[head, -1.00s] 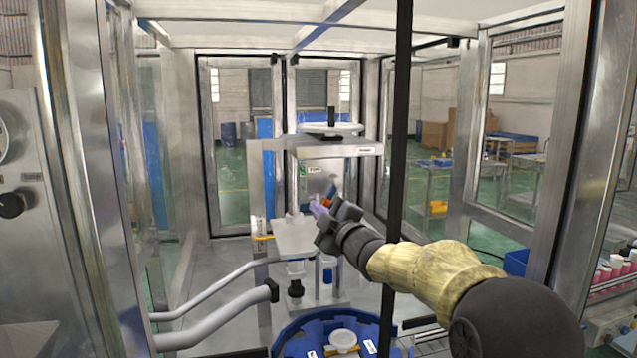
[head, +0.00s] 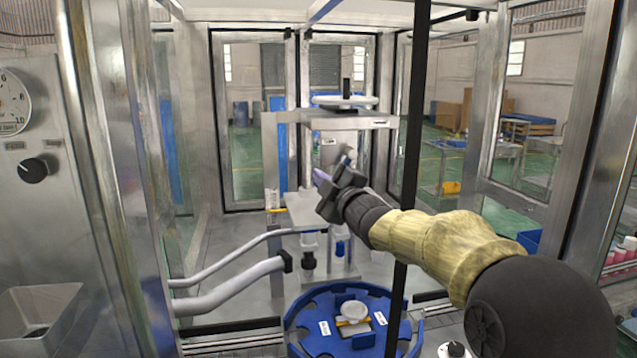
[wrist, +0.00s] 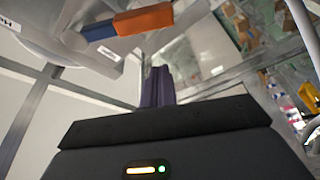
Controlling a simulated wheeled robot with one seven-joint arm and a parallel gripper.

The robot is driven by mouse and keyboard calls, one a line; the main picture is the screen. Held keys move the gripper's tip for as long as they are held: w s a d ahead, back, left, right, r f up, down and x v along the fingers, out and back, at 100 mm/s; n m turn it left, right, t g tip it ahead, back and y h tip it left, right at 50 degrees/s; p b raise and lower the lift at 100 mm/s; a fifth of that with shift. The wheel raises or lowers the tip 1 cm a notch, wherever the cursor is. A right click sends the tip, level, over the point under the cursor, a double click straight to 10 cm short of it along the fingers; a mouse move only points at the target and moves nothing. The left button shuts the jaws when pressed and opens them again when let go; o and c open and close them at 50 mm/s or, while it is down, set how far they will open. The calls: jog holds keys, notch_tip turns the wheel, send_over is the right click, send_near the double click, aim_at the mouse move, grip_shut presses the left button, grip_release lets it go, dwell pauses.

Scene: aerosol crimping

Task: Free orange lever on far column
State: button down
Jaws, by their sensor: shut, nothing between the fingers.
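The orange lever (wrist: 143,19) shows at the top of the wrist view, with a blue section (wrist: 100,32) at its left and pale metal around it. In the head view I cannot make out its orange part, which seems hidden behind my gripper. My gripper (head: 320,178) is at the press head, in front of the far column (head: 270,165). Its purple fingers are together and empty; they also show in the wrist view (wrist: 157,85), below and apart from the lever in the picture. I cannot tell the depth between them.
A metal plate (head: 308,207) lies just below my gripper. A white handwheel (head: 344,100) tops the press. A blue rotary table (head: 310,340) is below. Grey pipes (head: 235,288) run at the left.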

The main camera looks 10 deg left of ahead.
jog(key=b+v, duration=0.2)
jog(key=v, duration=0.6)
jog(key=shift+b, duration=0.3)
